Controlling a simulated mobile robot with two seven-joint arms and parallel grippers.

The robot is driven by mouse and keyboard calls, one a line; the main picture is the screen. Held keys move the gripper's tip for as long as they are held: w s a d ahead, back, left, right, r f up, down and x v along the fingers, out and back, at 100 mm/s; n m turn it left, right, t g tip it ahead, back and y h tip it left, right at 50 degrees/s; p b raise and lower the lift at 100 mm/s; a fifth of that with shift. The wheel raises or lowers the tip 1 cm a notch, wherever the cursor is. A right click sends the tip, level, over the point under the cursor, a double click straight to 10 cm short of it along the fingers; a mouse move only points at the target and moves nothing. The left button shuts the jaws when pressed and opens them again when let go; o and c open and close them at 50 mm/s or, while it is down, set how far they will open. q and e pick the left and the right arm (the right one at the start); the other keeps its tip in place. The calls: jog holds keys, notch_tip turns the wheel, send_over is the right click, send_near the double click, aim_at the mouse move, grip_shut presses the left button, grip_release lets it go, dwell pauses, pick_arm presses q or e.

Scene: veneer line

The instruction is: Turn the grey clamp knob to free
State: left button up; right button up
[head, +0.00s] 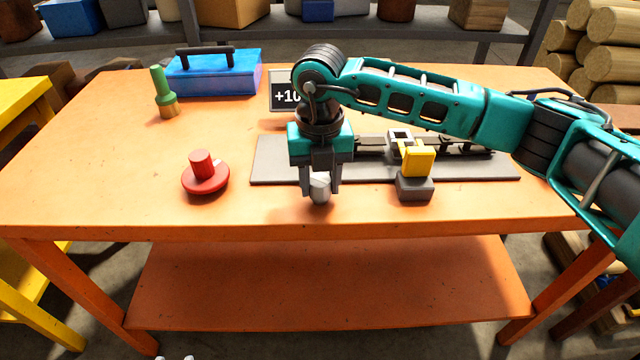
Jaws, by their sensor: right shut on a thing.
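The grey clamp knob (320,187) is at the front left of a dark grey base plate (270,165) on the orange table. My right gripper (320,190) points straight down over it, with a finger on each side, and is shut on the knob. The fingers and palm hide part of the knob, so its turned position cannot be told. My left gripper is not in view.
The table's front left is clear.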

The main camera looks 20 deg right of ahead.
aim_at(319, 179)
jog(key=n+b, duration=0.1)
jog(key=n, duration=0.1)
jog(key=shift+n, duration=0.4)
pick_arm(q)
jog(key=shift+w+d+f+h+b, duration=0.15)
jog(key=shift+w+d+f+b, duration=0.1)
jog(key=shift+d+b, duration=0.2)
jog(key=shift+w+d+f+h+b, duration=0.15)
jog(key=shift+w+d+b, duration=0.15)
jog(key=shift+b, duration=0.15)
pick_arm(e)
jog(key=shift+n, duration=1.9)
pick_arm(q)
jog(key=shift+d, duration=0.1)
pick_arm(e)
jog(key=shift+r, duration=0.1)
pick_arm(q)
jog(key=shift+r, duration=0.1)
pick_arm(e)
jog(key=o, duration=1.1)
jog(key=shift+c, duration=0.2)
pick_arm(q)
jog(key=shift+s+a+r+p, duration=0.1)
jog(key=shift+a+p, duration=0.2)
jog(key=shift+p, duration=0.1)
pick_arm(e)
notch_tip(319, 179, up, 13)
